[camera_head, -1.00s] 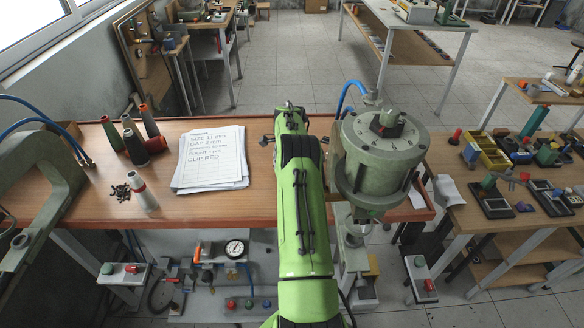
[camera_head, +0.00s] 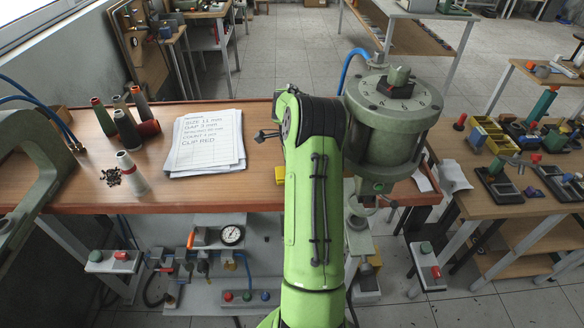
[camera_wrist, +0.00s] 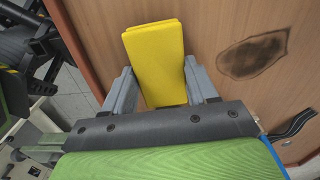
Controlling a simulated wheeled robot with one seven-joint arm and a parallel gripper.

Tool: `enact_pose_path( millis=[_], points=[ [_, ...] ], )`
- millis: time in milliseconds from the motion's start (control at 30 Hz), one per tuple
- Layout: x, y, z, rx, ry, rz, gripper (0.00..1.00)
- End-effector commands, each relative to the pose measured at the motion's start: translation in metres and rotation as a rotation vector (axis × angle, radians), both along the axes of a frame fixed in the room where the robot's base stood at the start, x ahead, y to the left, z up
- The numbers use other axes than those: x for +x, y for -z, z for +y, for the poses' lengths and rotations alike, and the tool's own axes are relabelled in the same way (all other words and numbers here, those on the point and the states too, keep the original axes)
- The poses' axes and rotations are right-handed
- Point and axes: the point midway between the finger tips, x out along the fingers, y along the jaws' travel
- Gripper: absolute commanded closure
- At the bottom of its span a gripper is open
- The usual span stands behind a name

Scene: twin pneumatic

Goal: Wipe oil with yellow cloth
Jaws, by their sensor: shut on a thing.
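My gripper (camera_wrist: 160,90) is shut on the yellow cloth (camera_wrist: 154,60), a folded flat block between its two grey fingers in the wrist view. A yellow edge of the cloth (camera_head: 280,175) shows beside my green arm in the head view; the gripper itself is hidden there. The oil (camera_wrist: 253,54) is a dark brown stain on the wooden bench, to the right of the cloth in the wrist view and apart from it. The oil is hidden in the head view. I cannot tell whether the cloth touches the bench top.
The wooden bench (camera_head: 225,191) bears white paper sheets (camera_head: 205,142), several cones (camera_head: 127,130) and a pile of small dark parts (camera_head: 111,176) on the left. A round grey machine (camera_head: 392,125) stands close on the right of my arm. The bench between papers and arm is clear.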

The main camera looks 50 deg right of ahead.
Motion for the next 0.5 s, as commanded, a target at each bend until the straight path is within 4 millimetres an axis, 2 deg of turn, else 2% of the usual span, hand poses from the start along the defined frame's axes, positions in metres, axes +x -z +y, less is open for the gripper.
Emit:
enact_pose_path(
  millis=[233, 500],
  points=[
    [0.000, -0.003, 0.003, 0.002, -0.001, 0.002, 0.67],
    [0.017, -0.007, -0.018, 0.000, -0.001, 0.000, 0.67]
  ],
)
